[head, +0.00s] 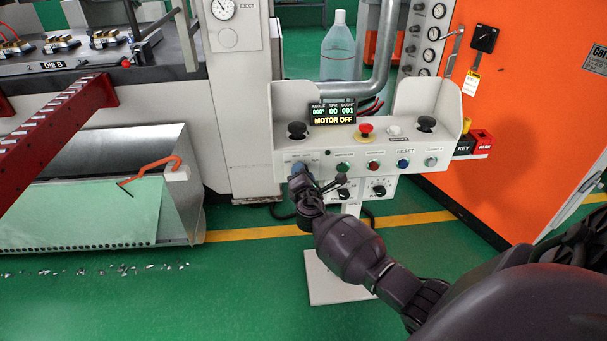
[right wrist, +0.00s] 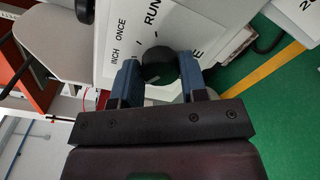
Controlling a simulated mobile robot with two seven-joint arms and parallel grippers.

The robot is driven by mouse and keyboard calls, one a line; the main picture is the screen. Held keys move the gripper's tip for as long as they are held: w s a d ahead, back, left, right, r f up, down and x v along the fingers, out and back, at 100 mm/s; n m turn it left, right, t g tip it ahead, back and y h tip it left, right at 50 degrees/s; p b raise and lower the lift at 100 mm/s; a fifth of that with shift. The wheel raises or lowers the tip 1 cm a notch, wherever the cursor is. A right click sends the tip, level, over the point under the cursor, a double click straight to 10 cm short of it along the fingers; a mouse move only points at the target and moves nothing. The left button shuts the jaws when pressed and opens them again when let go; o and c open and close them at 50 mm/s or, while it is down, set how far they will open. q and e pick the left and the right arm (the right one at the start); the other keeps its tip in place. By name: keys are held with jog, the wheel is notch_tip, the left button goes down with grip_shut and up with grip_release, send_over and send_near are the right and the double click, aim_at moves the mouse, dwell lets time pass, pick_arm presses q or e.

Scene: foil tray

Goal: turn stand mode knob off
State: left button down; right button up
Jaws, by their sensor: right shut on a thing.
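The white control stand (head: 290,100) shows in the head view, with its display (head: 332,113) reading MOTOR OFF. In the right wrist view a round black mode knob (right wrist: 160,66) sits on a white plate marked INCH, ONCE and RUN. My right gripper (right wrist: 160,74) is shut on this knob, one blue finger on each side. In the head view my right gripper (head: 300,178) is at the left end of the stand's lower face and hides the knob. Which mark the knob points to cannot be told. My left gripper is not in view.
The stand also carries a red stop button (head: 365,130), black palm buttons (head: 297,129) and a row of coloured buttons. Other black knobs (head: 379,191) sit close to the right of my gripper. An orange cabinet (head: 540,120) stands right, a press with a foil chute (head: 80,215) left.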

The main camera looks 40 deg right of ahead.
jog(key=o, duration=0.8)
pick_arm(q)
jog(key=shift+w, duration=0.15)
pick_arm(e)
jog(key=shift+o, duration=0.6)
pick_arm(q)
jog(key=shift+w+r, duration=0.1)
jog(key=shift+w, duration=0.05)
pick_arm(e)
jog(key=shift+s+a, duration=0.1)
pick_arm(q)
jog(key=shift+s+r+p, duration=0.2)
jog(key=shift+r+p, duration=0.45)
jog(key=shift+p, duration=0.2)
pick_arm(e)
jog(key=v, duration=1)
jog(key=shift+s+a, duration=0.2)
jog(key=shift+s, duration=0.05)
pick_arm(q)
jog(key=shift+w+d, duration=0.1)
